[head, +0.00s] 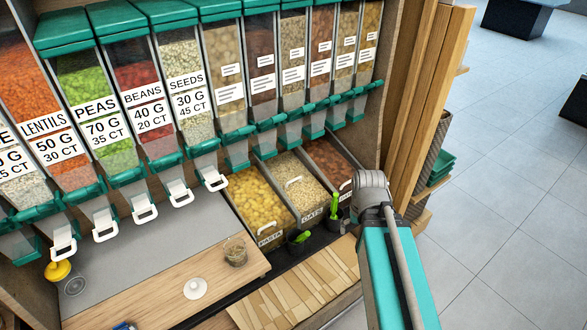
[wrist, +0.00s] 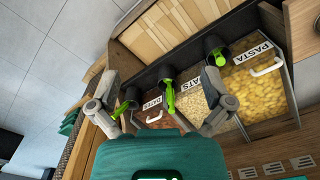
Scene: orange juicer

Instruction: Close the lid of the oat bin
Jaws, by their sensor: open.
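The oat bin (head: 312,214) stands between the pasta and dates bins in the head view, with oats inside. Its white lid handle (head: 293,182) sits farther back than the handles on both neighbours. The clear lid panel is hard to make out, so I cannot tell its exact angle. In the wrist view the oat bin (wrist: 192,98) is partly covered by a finger of my gripper (wrist: 160,82). My gripper is open and empty, over the dates and oat bins. In the head view, my arm hides its fingers.
The pasta bin (head: 262,200) is left of the oats; the dates bin (head: 330,158) is right. Black cups with green-handled scoops (wrist: 168,98) stand along the bin fronts. Dispensers (head: 180,75) with teal parts hang above. A wooden side post (head: 425,100) borders the right. A jar (head: 236,252) stands on the counter.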

